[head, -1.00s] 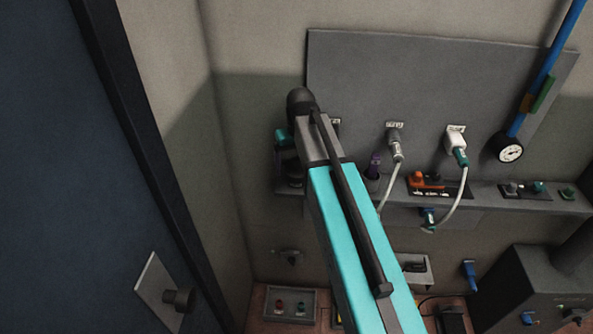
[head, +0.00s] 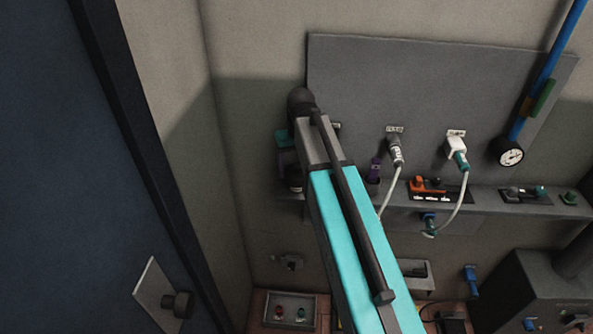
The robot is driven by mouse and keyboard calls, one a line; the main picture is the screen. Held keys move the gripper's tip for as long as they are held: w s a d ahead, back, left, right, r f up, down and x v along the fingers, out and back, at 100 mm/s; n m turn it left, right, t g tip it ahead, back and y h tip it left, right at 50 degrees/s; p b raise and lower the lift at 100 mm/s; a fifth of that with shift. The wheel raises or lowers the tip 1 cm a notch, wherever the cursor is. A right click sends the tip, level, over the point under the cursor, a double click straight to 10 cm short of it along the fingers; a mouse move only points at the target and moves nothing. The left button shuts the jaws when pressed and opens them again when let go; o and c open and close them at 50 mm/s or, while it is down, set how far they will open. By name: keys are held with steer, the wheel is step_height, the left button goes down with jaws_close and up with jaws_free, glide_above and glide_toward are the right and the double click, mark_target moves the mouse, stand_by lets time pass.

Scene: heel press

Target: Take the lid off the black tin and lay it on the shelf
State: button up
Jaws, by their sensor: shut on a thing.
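My gripper (head: 287,162) is at the left end of the wall shelf, mostly hidden behind my own arm. Below my teal wrist, only a narrow dark, purplish part of it shows. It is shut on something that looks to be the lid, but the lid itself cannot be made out. The black tin (head: 295,184) seems to be the dark round shape just under the gripper, partly covered by my arm. I cannot tell whether lid and tin touch. The shelf (head: 480,195) is a grey ledge running right along the wall.
The shelf holds a purple-topped item (head: 375,168), an orange item (head: 428,184) and a dark switch block (head: 525,194). Two plugs with cables (head: 457,150) hang from the grey panel above. A gauge (head: 510,153) hangs on a blue pipe. A dark door (head: 60,170) stands left.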

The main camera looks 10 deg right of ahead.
steer(key=shift+r+b, duration=0.55)
steer(key=shift+r, duration=0.5)
steer(key=shift+s+r, duration=0.15)
steer(key=shift+s, duration=0.1)
steer(key=s+d+b, duration=0.2)
steer(key=s, duration=0.5)
steer(key=s+d+r+b, duration=0.1)
steer(key=s+d+b, duration=0.1)
steer(key=s, duration=0.6)
steer(key=shift+d+r+b, duration=0.3)
steer(key=shift+d, duration=0.05)
steer(key=shift+r+p, duration=0.25)
steer(key=shift+p, duration=0.3)
steer(key=shift+w, duration=0.1)
